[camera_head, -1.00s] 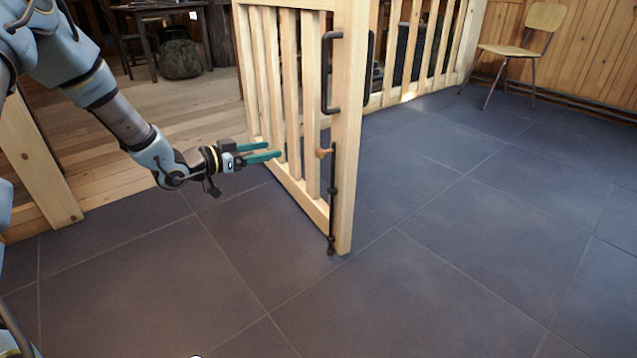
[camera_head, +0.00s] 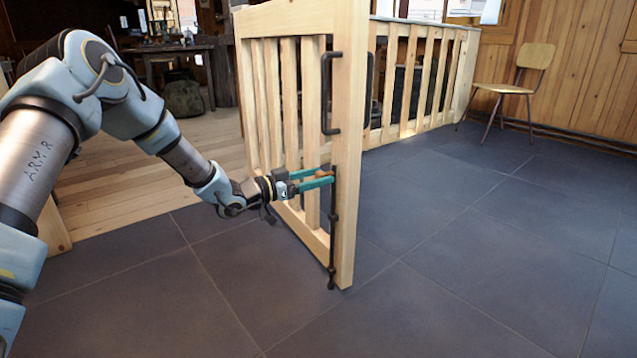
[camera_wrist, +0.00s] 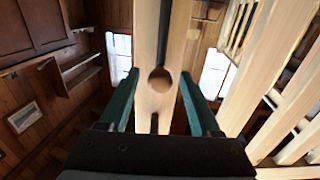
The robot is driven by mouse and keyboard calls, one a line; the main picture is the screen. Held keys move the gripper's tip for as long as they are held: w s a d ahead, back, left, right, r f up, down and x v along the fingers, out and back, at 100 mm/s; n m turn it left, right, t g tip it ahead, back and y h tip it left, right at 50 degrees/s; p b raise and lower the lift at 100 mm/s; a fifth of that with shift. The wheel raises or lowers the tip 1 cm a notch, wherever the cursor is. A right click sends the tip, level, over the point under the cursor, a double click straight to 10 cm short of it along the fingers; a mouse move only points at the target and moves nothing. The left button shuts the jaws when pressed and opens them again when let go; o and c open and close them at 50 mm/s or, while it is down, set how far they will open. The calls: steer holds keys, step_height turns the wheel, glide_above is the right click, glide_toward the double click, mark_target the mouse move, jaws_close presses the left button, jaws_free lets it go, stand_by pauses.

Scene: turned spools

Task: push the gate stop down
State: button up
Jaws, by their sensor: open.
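The wooden gate (camera_head: 347,120) stands open over the dark tiled floor. Its gate stop (camera_head: 333,235) is a black upright rod on the gate's end post, with a round wooden knob (camera_head: 322,174) at its top. The rod's lower end is near the floor; I cannot tell whether it touches. My gripper (camera_head: 331,177) is open, with its green fingers reaching to the knob from the left. In the wrist view, the knob (camera_wrist: 159,79) sits between the two spread fingertips (camera_wrist: 160,76), with a visible gap on each side.
A black pull handle (camera_head: 328,93) is on the post above the knob. A slatted fence (camera_head: 425,85) runs behind the gate. A chair (camera_head: 508,88) stands at the back right. The tiled floor right of the gate is clear.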

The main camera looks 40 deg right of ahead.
steer(key=shift+s+d, duration=0.1)
steer(key=shift+d, duration=0.25)
steer(key=shift+c, duration=0.2)
jaws_close()
stand_by(1.0)
